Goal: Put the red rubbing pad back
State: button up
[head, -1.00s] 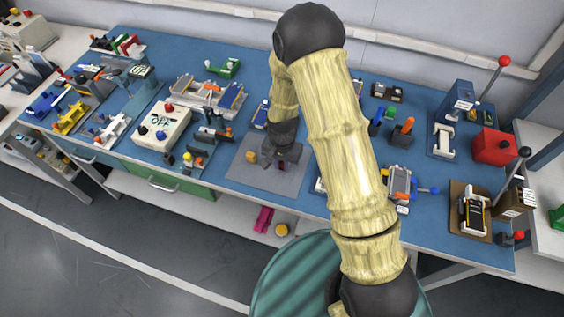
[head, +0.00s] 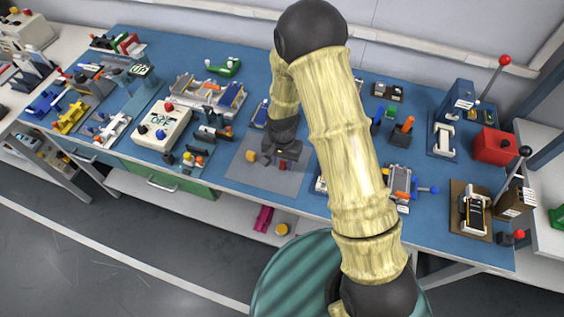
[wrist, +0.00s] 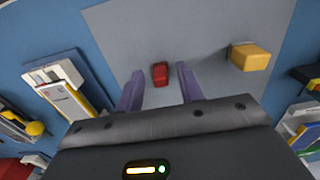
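The red rubbing pad (wrist: 160,75) lies on the grey mat (wrist: 195,30) in the wrist view, a small dark red block. It also shows in the head view (head: 283,166), just below my gripper (head: 281,153). In the wrist view my gripper (wrist: 159,80) is open, its two purple-grey fingers apart on either side of the pad. Gaps show between the pad and both fingers. I cannot tell how high the fingertips are above the mat.
A yellow-orange block (wrist: 250,57) sits on the mat to the right in the wrist view. A white and grey device (wrist: 62,88) stands left of the mat. The blue bench (head: 230,188) is crowded with fixtures; the mat's front part is clear.

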aim_at(282, 164)
notch_tip(282, 164, up, 11)
jog(key=b, duration=0.1)
jog(key=shift+r, duration=0.2)
jog(key=shift+s, duration=0.1)
dwell(0.6)
jog(key=s+d+r+n+t, duration=0.2)
jog(key=s+d+r+n, duration=0.2)
jog(key=s+d+r, duration=0.4)
jog(key=s+d, duration=0.3)
jog(key=d, duration=0.2)
jog(key=shift+s+d+r+t, duration=0.3)
jog(key=shift+s+d+r, duration=0.1)
jog(key=shift+w, duration=0.1)
